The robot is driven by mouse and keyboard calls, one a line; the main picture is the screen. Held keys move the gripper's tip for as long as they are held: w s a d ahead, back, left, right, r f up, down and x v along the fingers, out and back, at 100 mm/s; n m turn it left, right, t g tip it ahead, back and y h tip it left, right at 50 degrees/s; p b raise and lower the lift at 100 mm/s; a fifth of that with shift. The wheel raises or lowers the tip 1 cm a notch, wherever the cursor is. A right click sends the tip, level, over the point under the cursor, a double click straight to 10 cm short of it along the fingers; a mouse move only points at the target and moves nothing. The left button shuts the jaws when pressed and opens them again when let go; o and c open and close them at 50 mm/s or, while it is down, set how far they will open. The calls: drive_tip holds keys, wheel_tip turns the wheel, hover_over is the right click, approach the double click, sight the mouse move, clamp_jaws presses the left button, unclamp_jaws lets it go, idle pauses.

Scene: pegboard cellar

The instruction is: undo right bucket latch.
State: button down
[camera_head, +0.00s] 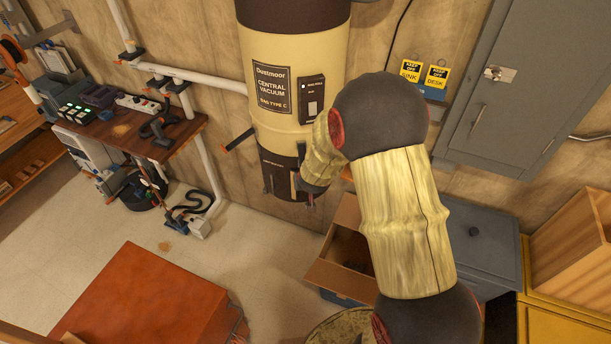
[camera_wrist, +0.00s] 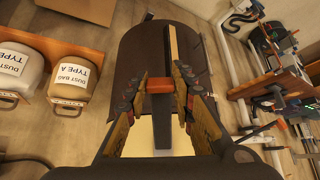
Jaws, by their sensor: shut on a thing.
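The cream central vacuum (camera_head: 295,60) hangs on the wall, with a dark bucket (camera_head: 276,168) at its bottom. The bucket's left latch (camera_head: 238,140) sticks out to the left with an orange tip. The right side of the bucket is mostly hidden behind my arm in the head view. In the wrist view my gripper (camera_wrist: 160,85) is shut on the right bucket latch, whose orange grip (camera_wrist: 159,86) lies between the two fingers. A dark bar runs beside the grip, and the dark bucket (camera_wrist: 140,50) fills the space behind. The latch's exact angle is hard to tell.
A grey wall cabinet (camera_head: 520,90) is at the right, with a grey bin (camera_head: 485,235) below. An open cardboard box (camera_head: 340,275) stands under my arm. A red-brown box top (camera_head: 150,300) is at front left.

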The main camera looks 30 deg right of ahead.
drive_tip(key=shift+s+a+r+p, duration=0.1)
drive_tip(key=shift+r+p, duration=0.6)
drive_tip(key=shift+p, duration=0.35)
drive_tip(key=r+p, duration=0.3)
drive_tip(key=shift+s+a, duration=0.1)
drive_tip(key=shift+s, duration=0.15)
drive_tip(key=shift+w+r, duration=0.1)
drive_tip(key=shift+r, duration=0.05)
drive_tip(key=c, duration=1.8)
unclamp_jaws()
drive_tip(key=shift+c, duration=0.2)
drive_tip(key=o, duration=0.4)
drive_tip(key=shift+f, duration=0.3)
drive_tip(key=shift+c, duration=0.2)
drive_tip(key=shift+s, duration=0.25)
drive_tip(key=shift+f, duration=0.1)
